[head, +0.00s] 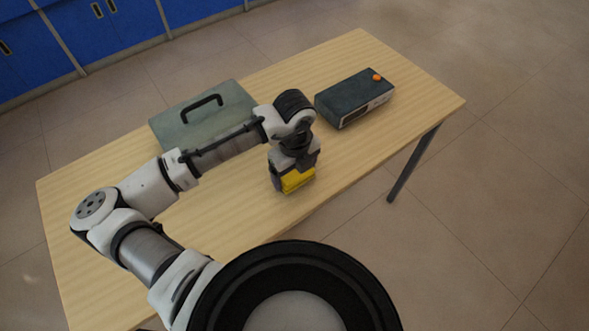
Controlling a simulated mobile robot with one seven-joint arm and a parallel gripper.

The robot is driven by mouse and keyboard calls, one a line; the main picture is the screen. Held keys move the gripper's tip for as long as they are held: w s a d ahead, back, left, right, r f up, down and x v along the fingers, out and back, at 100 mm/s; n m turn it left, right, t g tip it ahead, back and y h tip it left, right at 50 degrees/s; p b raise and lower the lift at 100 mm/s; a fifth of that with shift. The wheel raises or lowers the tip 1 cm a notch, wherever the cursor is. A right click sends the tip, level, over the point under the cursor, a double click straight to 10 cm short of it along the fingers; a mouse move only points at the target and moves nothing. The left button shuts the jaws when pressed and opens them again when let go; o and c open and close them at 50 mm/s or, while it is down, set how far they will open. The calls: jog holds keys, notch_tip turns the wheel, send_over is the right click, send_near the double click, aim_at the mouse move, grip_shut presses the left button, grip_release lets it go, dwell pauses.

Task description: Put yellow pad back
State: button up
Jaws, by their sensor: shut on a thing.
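The yellow pad (298,180) is a small yellow block at the front-middle of the wooden table. My gripper (293,178) points down and is shut on the yellow pad, with dark fingers at its sides. The arm's wrist hides the pad's top. I cannot tell whether the pad touches the table or is held just above it.
A grey-green case (180,125) with a black handle lies behind my arm on the table (230,240). A dark box (352,97) with an orange knob stands at the back right. Blue cabinets (110,35) stand behind.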

aim_at(295, 171)
jog(key=o, duration=0.9)
jog(key=shift+f, duration=0.1)
jog(key=shift+c, duration=0.2)
notch_tip(295, 171, up, 12)
jog(key=shift+r, duration=0.2)
